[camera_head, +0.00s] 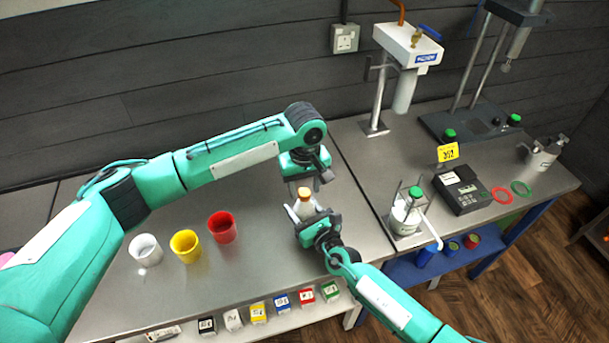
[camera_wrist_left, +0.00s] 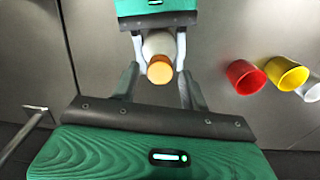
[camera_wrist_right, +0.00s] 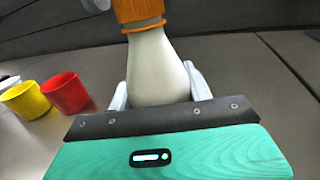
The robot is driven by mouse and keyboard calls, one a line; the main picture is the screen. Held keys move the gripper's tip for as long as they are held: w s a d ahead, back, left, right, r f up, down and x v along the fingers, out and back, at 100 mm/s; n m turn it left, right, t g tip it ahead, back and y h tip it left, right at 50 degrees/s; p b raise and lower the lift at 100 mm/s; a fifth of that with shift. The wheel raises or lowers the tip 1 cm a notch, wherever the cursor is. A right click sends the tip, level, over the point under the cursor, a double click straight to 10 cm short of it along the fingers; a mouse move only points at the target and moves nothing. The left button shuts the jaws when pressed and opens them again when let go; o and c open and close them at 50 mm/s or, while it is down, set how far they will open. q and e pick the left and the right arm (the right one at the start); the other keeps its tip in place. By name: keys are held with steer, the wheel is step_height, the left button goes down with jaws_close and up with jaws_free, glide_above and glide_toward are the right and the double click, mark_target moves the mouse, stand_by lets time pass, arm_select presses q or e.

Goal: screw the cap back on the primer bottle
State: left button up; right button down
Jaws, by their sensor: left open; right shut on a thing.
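The primer bottle (camera_head: 305,209) is white and upright over the left bench, with an orange cap (camera_head: 304,192) seated on its neck. In the right wrist view the bottle (camera_wrist_right: 158,70) widens downward, and the cap (camera_wrist_right: 138,10) has a thin orange ring below it. My right gripper (camera_head: 314,218) is shut on the bottle body from the front. My left gripper (camera_head: 307,183) is open above the cap, pointing down. In the left wrist view its fingers stand either side of the cap (camera_wrist_left: 160,70), with gaps. Whether the cap is tight cannot be told.
White (camera_head: 145,250), yellow (camera_head: 185,246) and red (camera_head: 222,228) cups stand to the left on the bench. A dispenser bottle with a green top (camera_head: 405,215) and a black device (camera_head: 463,190) stand on the right bench. Small coloured boxes line the shelf below.

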arm_select(q)
steer(key=shift+f, duration=0.4)
steer(key=shift+c, duration=0.5)
jaws_close()
steer(key=m, duration=1.4)
steer(key=shift+m, duration=0.4)
steer(key=m, duration=0.6)
steer(key=shift+o, duration=0.9)
jaws_free()
